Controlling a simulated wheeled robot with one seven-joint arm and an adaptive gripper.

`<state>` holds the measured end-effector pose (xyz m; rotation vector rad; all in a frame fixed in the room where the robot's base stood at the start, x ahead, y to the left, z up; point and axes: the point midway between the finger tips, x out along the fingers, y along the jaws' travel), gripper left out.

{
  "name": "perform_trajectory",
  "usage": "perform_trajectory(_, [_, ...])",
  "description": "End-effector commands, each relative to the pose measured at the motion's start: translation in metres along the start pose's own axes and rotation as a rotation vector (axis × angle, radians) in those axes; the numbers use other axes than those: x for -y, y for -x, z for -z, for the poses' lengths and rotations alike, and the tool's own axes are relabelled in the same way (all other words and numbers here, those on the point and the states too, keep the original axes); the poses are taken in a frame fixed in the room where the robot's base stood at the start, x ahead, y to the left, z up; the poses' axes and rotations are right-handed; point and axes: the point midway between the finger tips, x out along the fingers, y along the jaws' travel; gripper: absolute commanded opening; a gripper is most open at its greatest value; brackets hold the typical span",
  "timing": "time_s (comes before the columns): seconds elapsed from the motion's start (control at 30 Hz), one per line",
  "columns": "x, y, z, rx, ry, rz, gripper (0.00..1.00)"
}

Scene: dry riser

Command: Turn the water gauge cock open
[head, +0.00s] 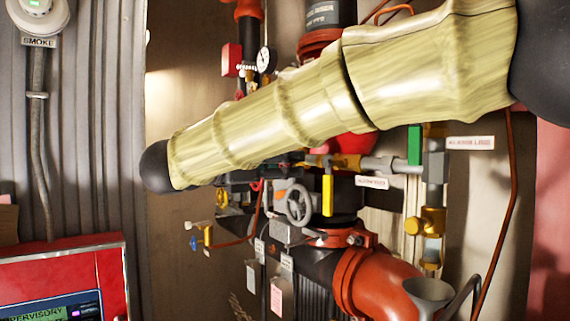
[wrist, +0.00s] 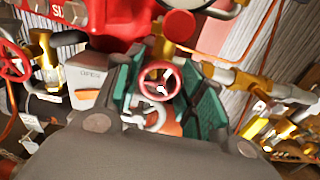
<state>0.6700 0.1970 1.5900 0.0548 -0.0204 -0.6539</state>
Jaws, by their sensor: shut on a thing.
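In the wrist view my gripper (wrist: 160,95) has its two teal-padded fingers on either side of a small red handwheel (wrist: 147,72), with brass fitting behind it. The gripper is shut on this wheel, which I take to be the water gauge cock; no label on it can be read. How far it is turned cannot be told. In the head view my pale, sleeved arm crosses the pipework, and the gripper and this wheel cannot be made out.
Close pipework surrounds the gripper. A second red handwheel (wrist: 12,62) is at the wrist view's left. The head view shows a grey handwheel (head: 299,205), a yellow lever (head: 328,195), a green lever (head: 415,145), a large red pipe (head: 375,285) and a red panel (head: 60,262) at lower left.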

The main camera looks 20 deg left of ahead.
Motion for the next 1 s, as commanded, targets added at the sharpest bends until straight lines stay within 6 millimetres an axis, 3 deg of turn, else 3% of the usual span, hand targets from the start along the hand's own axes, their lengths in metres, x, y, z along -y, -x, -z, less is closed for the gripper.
perform_trajectory(0.37, [0.0002,0.0002,0.0060,-0.001,0.097,0.009,0.15])
perform_trajectory(1.0, [-0.0004,0.0003,0.0050,-0.005,0.551,0.008,0.15])
